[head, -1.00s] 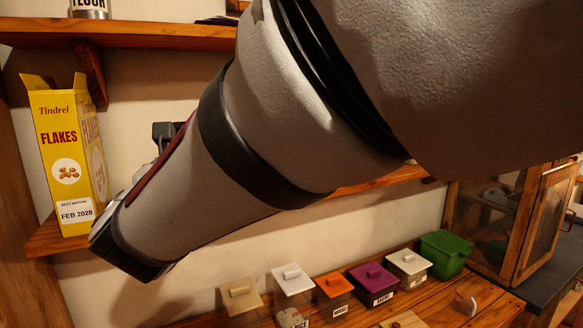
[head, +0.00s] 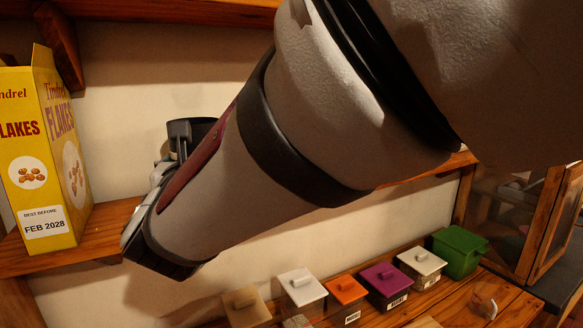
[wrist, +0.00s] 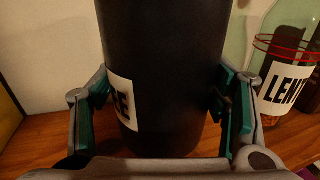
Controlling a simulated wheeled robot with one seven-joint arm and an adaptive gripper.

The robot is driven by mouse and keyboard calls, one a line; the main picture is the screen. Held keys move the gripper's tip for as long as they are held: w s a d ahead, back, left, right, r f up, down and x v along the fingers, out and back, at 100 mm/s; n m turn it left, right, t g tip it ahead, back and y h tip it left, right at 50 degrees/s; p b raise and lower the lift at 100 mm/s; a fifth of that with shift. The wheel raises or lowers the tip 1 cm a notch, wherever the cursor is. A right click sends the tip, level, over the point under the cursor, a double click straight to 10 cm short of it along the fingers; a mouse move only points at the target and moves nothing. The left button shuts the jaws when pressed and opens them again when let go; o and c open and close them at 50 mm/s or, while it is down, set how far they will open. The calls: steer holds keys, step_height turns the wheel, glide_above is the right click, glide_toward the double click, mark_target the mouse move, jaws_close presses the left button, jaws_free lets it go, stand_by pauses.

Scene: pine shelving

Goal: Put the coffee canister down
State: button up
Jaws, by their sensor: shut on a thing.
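The coffee canister (wrist: 175,60) is a dark, almost black cylinder with a white label, of which only the end, with a letter E, shows at its left side. In the wrist view my gripper (wrist: 160,100) is shut on it, with one green-padded finger on each side. The canister is upright above or on a wooden shelf board (wrist: 50,135); I cannot tell whether its base touches the board. In the head view my arm hides most of the gripper (head: 180,150), beside the middle shelf (head: 108,238).
A glass jar labelled LENT... (wrist: 285,85) stands close to the right of the canister. In the head view a yellow flakes box (head: 45,160) stands on the shelf left of my gripper. Several lidded bins (head: 383,285) and a green bin (head: 458,252) line the counter below.

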steer(key=shift+w+f, duration=0.25)
steer(key=shift+f, duration=0.45)
steer(key=shift+s+f, duration=0.1)
steer(key=shift+f+b, duration=0.1)
steer(key=shift+b, duration=0.2)
steer(key=o, duration=1.9)
steer(key=shift+f, duration=0.15)
steer(key=shift+r, duration=0.2)
